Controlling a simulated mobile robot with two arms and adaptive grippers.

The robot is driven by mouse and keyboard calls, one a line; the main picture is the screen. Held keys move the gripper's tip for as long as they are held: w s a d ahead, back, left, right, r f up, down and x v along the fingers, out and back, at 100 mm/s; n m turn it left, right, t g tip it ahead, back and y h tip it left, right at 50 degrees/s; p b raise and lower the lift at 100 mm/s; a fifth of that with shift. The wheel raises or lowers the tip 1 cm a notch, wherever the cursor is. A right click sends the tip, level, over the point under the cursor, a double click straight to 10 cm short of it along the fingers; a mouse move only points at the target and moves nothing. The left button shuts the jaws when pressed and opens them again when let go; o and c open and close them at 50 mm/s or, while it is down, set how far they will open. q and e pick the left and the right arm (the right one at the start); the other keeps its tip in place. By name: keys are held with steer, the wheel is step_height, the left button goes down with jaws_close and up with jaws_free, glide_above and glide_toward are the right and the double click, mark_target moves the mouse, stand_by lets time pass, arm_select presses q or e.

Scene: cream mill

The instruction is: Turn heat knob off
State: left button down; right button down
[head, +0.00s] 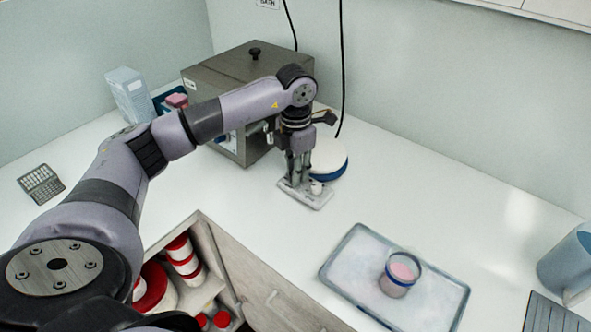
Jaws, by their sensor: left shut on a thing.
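A hotplate with a round white top and blue rim (330,155) stands on the counter in front of the grey metal box. Its light front panel (318,203) reaches toward me. My left gripper (298,180) points straight down over the left part of this panel. Its fingers are shut on what looks like the heat knob, which they hide almost fully. A small white knob (316,187) shows just right of the fingers. I cannot read any marking or the knob's angle. My right gripper is not in view.
A grey metal box (245,65) with a black lid knob stands behind my arm. A tray (345,290) with a jar of pink stuff (398,275) lies at front right. A blue jug (568,262) stands at far right. An open cabinet with red-and-white tubs (183,262) is below.

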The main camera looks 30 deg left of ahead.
arm_select(q)
steer(key=shift+w+r, duration=0.1)
stand_by(0.4)
steer(key=c, duration=1.4)
jaws_free()
step_height(320, 180, up, 12)
